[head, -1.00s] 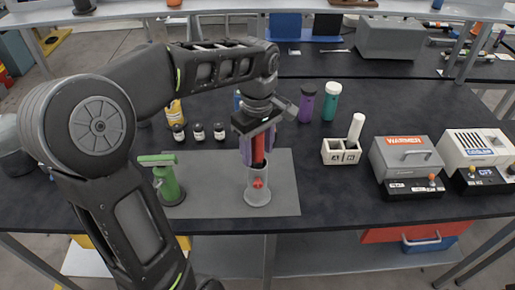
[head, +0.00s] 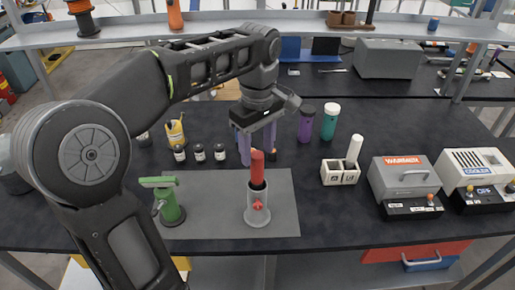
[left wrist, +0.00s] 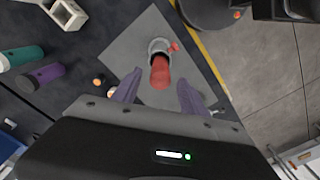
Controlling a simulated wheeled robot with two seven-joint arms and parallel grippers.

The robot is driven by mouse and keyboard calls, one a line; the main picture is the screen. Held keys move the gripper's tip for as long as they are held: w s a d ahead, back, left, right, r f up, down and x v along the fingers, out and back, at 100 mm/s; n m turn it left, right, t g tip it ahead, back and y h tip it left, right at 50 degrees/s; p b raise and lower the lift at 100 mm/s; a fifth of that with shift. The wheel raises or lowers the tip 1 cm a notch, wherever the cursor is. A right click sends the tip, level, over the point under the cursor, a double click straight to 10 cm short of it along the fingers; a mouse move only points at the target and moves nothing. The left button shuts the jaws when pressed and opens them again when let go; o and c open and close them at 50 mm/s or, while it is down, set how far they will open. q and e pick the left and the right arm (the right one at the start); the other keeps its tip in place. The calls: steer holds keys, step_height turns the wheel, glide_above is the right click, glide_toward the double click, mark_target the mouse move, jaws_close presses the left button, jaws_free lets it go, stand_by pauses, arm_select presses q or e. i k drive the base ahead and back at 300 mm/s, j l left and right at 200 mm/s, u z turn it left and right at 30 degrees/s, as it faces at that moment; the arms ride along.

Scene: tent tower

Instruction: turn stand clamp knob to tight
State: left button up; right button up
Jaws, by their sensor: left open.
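The grey stand (head: 257,213) is a short cylinder on the grey mat, with a red clamp knob (head: 258,205) on its front side. A red tube (head: 257,172) stands upright in it. The stand (left wrist: 157,46), knob (left wrist: 174,46) and red tube (left wrist: 160,74) also show in the left wrist view. My left gripper (head: 257,156), with purple fingers, is open above the stand near the tube's top. In the left wrist view the fingertips (left wrist: 160,79) are spread on either side of the tube, with gaps. My right gripper is out of view.
A green device (head: 168,203) stands on the mat's left. Small dark bottles (head: 199,152), purple (head: 305,125) and green (head: 329,123) bottles and a white holder (head: 340,175) stand behind and right. A warmer (head: 404,180) and cooler (head: 478,175) are far right. The mat (head: 215,215) is mostly clear.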

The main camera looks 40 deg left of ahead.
mark_target(258, 205)
steer(key=k+l, duration=0.1)
steer(key=l, duration=0.15)
steer(key=j+u, duration=0.1)
steer(key=u, duration=0.3)
steer(key=i+u, duration=0.1)
steer(key=u, duration=0.35)
steer(key=j+u, duration=0.1)
steer(key=u, duration=0.3)
